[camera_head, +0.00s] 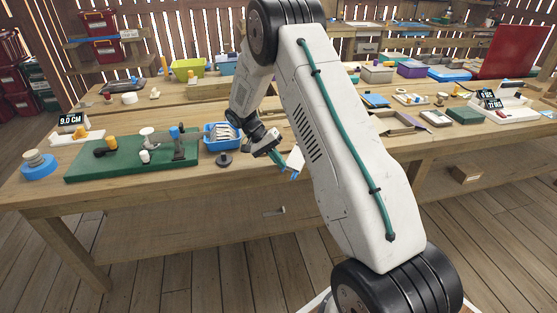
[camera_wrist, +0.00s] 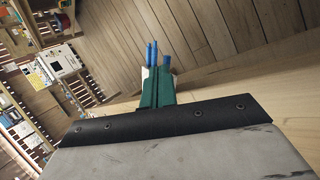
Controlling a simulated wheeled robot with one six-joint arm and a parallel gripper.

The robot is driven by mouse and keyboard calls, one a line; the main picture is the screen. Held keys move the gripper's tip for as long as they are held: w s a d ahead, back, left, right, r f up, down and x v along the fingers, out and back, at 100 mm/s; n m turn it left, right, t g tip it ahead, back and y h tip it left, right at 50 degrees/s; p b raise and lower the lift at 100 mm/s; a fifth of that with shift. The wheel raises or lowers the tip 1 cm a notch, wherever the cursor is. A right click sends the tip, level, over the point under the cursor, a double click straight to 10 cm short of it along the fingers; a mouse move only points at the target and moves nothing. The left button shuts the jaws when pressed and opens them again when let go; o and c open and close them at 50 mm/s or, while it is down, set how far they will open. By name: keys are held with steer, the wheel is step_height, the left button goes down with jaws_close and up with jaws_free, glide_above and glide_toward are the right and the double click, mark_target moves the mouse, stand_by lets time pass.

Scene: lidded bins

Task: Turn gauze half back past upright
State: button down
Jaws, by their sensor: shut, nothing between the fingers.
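I cannot pick out anything marked gauze, nor its hinged half, in either view. My gripper (camera_head: 290,175) is beyond the front edge of the near bench, pointing down and to the right, with teal fingers and blue tips. In the wrist view its fingers (camera_wrist: 158,56) are close together with nothing seen between them. A pale flat piece (camera_head: 297,158) shows right beside the fingers, partly hidden by my arm; I cannot tell whether it touches them. A white edge also shows beside the fingers in the wrist view (camera_wrist: 145,73).
A blue tray of pale items (camera_head: 209,143) and a dark round piece (camera_head: 224,160) are left of my gripper. A green mat (camera_head: 85,173) with tools lies farther left. An open shallow box (camera_head: 411,126) is right of my arm.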

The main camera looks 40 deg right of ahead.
steer(key=shift+w+f, duration=0.2)
steer(key=shift+f, duration=0.1)
steer(key=shift+s+f, duration=0.1)
stand_by(0.6)
steer(key=v, duration=1)
steer(key=shift+w+a, duration=0.2)
steer(key=shift+w, duration=0.2)
